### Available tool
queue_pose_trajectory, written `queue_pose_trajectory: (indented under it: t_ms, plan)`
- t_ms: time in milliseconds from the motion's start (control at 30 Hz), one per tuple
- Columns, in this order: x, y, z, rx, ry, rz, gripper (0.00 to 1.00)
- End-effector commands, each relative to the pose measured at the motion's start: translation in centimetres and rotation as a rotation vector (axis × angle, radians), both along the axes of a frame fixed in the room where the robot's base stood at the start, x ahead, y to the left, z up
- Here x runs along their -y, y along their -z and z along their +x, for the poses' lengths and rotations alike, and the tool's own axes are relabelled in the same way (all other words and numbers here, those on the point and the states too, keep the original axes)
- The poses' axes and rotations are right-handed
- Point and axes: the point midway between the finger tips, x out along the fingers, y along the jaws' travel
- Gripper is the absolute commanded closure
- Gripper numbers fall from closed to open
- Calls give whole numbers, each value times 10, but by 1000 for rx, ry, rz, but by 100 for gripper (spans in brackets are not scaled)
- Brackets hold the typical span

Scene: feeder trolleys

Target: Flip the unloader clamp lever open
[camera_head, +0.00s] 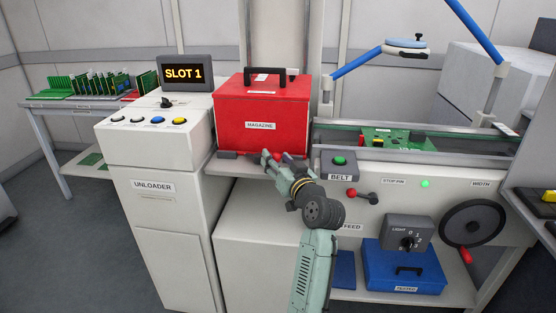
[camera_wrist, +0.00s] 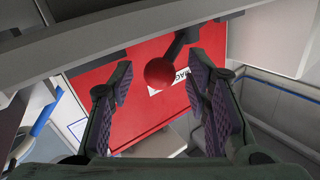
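The clamp lever shows in the wrist view as a dark arm ending in a round red knob (camera_wrist: 160,72). The red magazine box (camera_head: 263,110), labelled MAGAZINE, sits beside the white unloader cabinet (camera_head: 160,150); its red face (camera_wrist: 120,110) fills the background of the wrist view. My gripper (camera_head: 278,157) is at the magazine's lower front edge. In the wrist view my gripper (camera_wrist: 160,88) is open, with one purple-padded finger on each side of the knob and gaps to both. Whether the knob lies at finger depth is unclear. My gripper largely hides the lever in the head view.
A green BELT button box (camera_head: 339,163) and a small red-knobbed lever (camera_head: 362,195) are right of my gripper. The conveyor carries a green board (camera_head: 395,141). A SLOT 1 display (camera_head: 186,73) and several buttons top the unloader.

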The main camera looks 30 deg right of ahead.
Motion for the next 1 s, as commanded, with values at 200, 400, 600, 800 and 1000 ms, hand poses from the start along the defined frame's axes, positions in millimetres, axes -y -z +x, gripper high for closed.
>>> queue_pose_trajectory:
  t_ms: [200, 400, 600, 800, 1000]
  plan:
    - [0, 0, 0, 0, 0, 0, 71]
    - [0, 0, 0, 0, 0, 0, 84]
    - [0, 0, 0, 0, 0, 0, 97]
    - [0, 0, 0, 0, 0, 0, 100]
    - [0, 0, 0, 0, 0, 0, 100]
